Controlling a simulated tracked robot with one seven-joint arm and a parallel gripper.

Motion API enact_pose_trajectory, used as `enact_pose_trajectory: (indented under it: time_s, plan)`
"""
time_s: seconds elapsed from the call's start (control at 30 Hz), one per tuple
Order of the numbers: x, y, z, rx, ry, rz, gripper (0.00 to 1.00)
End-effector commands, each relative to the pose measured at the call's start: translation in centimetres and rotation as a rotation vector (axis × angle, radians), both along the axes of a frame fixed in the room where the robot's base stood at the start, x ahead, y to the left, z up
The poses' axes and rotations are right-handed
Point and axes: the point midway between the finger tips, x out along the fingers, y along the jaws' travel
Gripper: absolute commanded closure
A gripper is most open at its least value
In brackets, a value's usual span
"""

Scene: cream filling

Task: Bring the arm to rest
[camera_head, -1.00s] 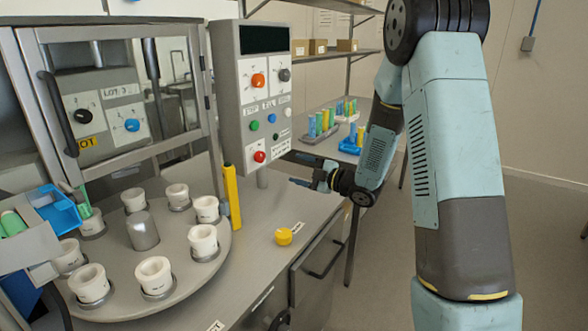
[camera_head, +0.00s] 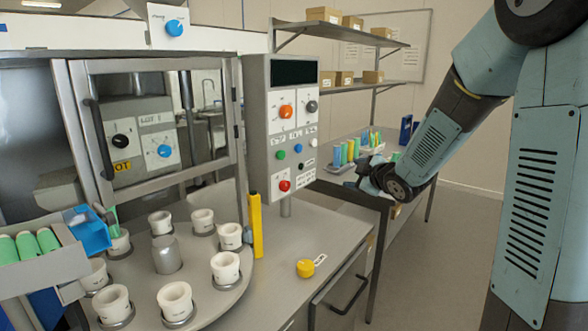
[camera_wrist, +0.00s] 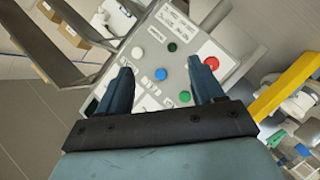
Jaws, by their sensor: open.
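My gripper (camera_wrist: 165,85) is open and empty in the wrist view. Its two dark blue fingers stand apart, with the grey control panel (camera_wrist: 175,50) and its coloured buttons beyond them. I see no contact with the panel. In the head view my arm comes from the upper right, bends down, and ends to the right of the control panel (camera_head: 256,160). The fingers are small and partly hidden by the wrist there.
A round table (camera_head: 235,296) carries several white cups. A yellow post (camera_head: 255,225) and a yellow knob (camera_head: 305,268) stand on the worktop (camera_head: 290,235). A back table holds coloured tubes (camera_head: 345,152) near my wrist. Shelves (camera_head: 330,35) with boxes are above. Floor on the right is clear.

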Motion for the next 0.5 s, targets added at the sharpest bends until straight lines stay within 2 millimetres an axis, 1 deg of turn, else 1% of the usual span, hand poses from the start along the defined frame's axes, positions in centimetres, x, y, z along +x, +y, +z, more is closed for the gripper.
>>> enact_pose_trajectory:
  time_s: [0.03,0.1,0.17,0.27,0.37,0.5]
  plan:
    - [-0.8,-0.8,1.1,0.007,0.020,-0.049,0.33]
    - [-1.9,-1.9,2.1,0.024,0.062,-0.123,0.33]
    - [-3.1,-2.8,2.8,0.044,0.098,-0.185,0.33]
    - [-5.3,-4.2,3.9,0.081,0.160,-0.289,0.33]
    - [-7.8,-5.5,4.8,0.128,0.223,-0.388,0.33]
    - [-11.8,-6.8,5.7,0.203,0.316,-0.516,0.33]
